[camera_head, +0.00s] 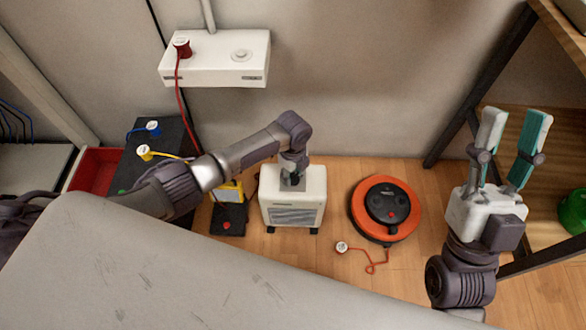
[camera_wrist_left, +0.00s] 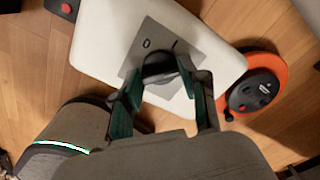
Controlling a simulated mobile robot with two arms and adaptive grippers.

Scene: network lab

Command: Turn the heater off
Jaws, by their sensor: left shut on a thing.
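The heater (camera_head: 293,206) is a small white box with a grille on its front, standing on the wooden floor in the head view. Its white top (camera_wrist_left: 98,40) fills the middle of the left wrist view, with a grey plate (camera_wrist_left: 186,47) marked "0" and a line. A dark round knob (camera_wrist_left: 159,65) sits on that plate. My left gripper (camera_wrist_left: 157,88) reaches down from above and is shut on the knob. In the head view my left gripper (camera_head: 293,180) hides the knob. My right gripper (camera_head: 511,140) is open and empty, raised at the right.
An orange cable reel (camera_head: 364,224) lies right of the heater, its red lead and plug (camera_head: 342,247) on the floor. A white wall box (camera_head: 205,72) holds a red plug (camera_head: 182,48). A black box with a red button (camera_head: 227,225) is left of the heater. A grey surface fills the foreground.

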